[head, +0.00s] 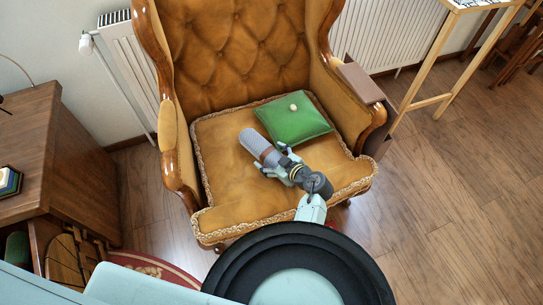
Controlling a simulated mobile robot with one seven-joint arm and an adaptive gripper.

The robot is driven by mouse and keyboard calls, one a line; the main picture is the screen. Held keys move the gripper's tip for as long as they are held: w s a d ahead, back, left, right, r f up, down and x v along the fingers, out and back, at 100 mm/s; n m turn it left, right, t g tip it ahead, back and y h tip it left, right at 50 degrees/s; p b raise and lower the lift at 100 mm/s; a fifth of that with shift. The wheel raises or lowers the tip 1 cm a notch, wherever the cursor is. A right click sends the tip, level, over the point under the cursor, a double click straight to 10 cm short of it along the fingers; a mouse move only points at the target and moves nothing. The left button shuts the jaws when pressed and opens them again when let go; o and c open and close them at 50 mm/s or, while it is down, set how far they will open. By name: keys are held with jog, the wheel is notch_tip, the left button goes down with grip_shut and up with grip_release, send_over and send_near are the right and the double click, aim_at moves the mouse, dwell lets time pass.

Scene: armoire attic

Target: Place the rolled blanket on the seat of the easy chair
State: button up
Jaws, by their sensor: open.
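The easy chair (222,185) is tan and tufted, with carved wooden arms and a braided seat edge. A grey roll (254,142), which looks like the rolled blanket, is over the middle of the seat, slanting from upper left to lower right. My gripper (271,157) is open at the roll's lower right end, with pale fingers on either side of it. The gripper hides that end. I cannot tell whether the fingers touch the roll, or how fully the roll rests on the seat.
A green cushion (300,124) with a small cream piece on top lies behind the roll. A wooden desk (55,150) stands left, a light-legged table (445,55) back right. The floor at right is clear.

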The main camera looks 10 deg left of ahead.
jog(key=shift+d, duration=0.1)
jog(key=v, duration=1.2)
